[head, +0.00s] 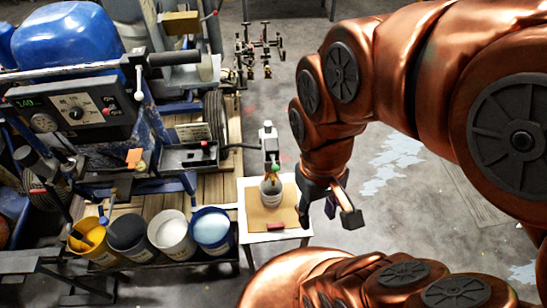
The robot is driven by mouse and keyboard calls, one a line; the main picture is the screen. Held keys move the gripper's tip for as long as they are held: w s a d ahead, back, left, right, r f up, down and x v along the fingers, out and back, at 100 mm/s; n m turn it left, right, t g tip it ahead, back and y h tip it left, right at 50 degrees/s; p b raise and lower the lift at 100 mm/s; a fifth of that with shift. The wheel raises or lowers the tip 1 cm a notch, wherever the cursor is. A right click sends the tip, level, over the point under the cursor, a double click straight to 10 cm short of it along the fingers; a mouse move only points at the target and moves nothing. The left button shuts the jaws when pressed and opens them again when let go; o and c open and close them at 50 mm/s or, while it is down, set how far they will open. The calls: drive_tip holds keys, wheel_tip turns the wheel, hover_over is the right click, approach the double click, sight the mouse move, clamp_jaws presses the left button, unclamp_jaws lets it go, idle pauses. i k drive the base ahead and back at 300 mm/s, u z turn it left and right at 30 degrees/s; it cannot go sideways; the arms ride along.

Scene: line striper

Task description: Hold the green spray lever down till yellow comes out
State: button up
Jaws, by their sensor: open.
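A small green part, which looks like the spray lever (274,169), shows at the lower end of a grey and white spray head (268,143). It sits just above a small grey pail (271,192) on a side table (248,237). The inside of the pail is too small to read, and I see no clear yellow spray. My gripper (329,212) is open and empty, right of the pail and apart from the lever, with its fingers pointing down.
The line striper's control box (76,110) and blue tank (66,38) fill the left. Several paint buckets, including a yellow one (92,243) and a blue one (212,230), stand in front. A red block (275,226) lies on the side table.

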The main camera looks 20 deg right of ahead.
sight(275, 168)
drive_tip(key=u, duration=2.15)
drive_tip(key=k, duration=0.75)
drive_tip(key=z, duration=0.7)
